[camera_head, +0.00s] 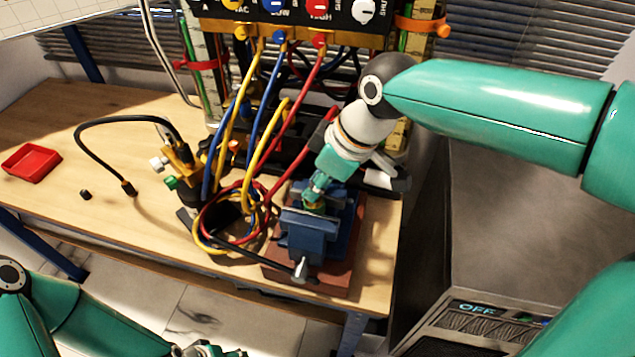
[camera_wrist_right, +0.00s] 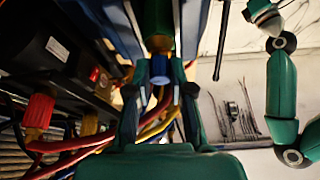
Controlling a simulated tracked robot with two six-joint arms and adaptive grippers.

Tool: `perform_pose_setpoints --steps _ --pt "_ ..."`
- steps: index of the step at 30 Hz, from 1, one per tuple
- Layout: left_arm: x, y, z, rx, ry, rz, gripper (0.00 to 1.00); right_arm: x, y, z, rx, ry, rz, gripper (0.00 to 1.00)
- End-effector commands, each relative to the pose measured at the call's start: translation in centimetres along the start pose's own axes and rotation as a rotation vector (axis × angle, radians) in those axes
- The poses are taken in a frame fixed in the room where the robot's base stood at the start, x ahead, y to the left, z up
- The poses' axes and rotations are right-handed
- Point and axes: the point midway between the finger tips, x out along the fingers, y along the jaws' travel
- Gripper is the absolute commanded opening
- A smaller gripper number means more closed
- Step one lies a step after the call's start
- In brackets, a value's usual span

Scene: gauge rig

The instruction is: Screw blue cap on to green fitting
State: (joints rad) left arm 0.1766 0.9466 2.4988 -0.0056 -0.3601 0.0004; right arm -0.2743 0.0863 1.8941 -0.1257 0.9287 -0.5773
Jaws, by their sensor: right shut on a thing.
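The green fitting (camera_head: 314,206) stands in the jaws of the blue vise (camera_head: 303,238) in the head view, mostly covered by my right gripper. In the right wrist view the green fitting (camera_wrist_right: 158,18) has a brass end. My right gripper (camera_head: 317,190) points down over the vise and is shut on the blue cap (camera_wrist_right: 159,68), which sits between its fingertips in the wrist view. The cap lines up with the brass end and appears to meet it; I cannot tell whether threads engage. My left gripper (camera_head: 205,350) is cut off at the bottom edge, its fingers unclear.
Yellow, blue and red hoses (camera_head: 235,215) loop close left of the vise. A brass valve assembly (camera_head: 180,165) with a black hose stands further left. A small black cap (camera_head: 85,195) and a red tray (camera_head: 31,163) lie on the wooden bench, whose left part is mostly clear.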

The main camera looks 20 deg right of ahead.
Motion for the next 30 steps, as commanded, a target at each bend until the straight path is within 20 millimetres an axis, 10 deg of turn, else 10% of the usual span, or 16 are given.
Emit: perform_pose_setpoints --steps 30 --pt "1.6 -0.6 0.0 0.0 0.0 0.0 0.54 0.1 0.2 0.0 0.496 0.003 0.218 0.03"
